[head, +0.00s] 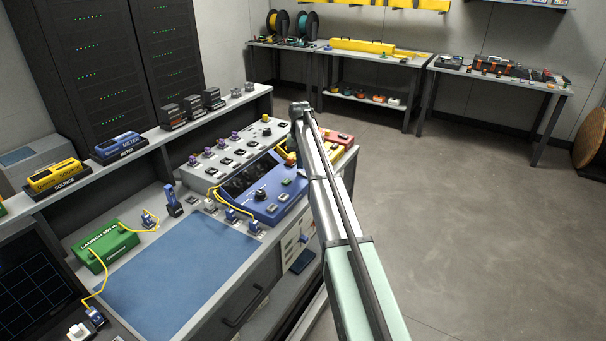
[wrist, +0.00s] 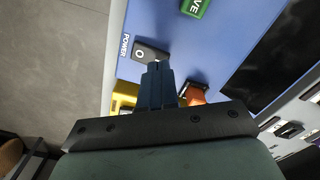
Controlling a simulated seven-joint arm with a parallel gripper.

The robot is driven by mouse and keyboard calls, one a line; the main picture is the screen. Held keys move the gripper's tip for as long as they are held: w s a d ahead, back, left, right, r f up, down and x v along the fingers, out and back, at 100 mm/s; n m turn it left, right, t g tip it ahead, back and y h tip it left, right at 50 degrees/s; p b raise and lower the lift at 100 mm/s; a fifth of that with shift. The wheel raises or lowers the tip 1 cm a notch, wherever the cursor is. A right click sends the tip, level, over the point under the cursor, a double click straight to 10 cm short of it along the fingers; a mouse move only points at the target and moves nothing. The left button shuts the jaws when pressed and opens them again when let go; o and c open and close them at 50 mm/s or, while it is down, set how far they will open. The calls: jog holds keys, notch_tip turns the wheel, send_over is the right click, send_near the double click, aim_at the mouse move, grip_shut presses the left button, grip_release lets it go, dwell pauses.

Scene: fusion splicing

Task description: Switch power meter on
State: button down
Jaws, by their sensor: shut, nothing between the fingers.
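A blue console panel (wrist: 165,25) fills much of the wrist view. It carries a white POWER label (wrist: 124,46) beside a dark rocker switch (wrist: 145,51) marked with a white O. My gripper (wrist: 158,67) is shut and empty, its dark blue fingertips right at the switch's near edge. I cannot tell whether they touch it. In the head view the blue console (head: 268,205), with a dark screen and a knob, stands on the bench. My arm reaches over its right end, and the switch and fingertips are hidden there.
A green button (wrist: 196,6) sits on the panel. Yellow (wrist: 124,94) and orange (wrist: 194,95) objects lie close beside the fingers. A blue unit labelled METER (head: 120,146) and a yellow SOURCE unit (head: 54,175) stand on the shelf. Open floor (head: 480,220) lies to the right.

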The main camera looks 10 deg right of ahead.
aim_at(300, 171)
jog(key=shift+f, duration=1)
dwell(0.8)
jog(key=shift+r, duration=0.1)
jog(key=shift+r, duration=3.4)
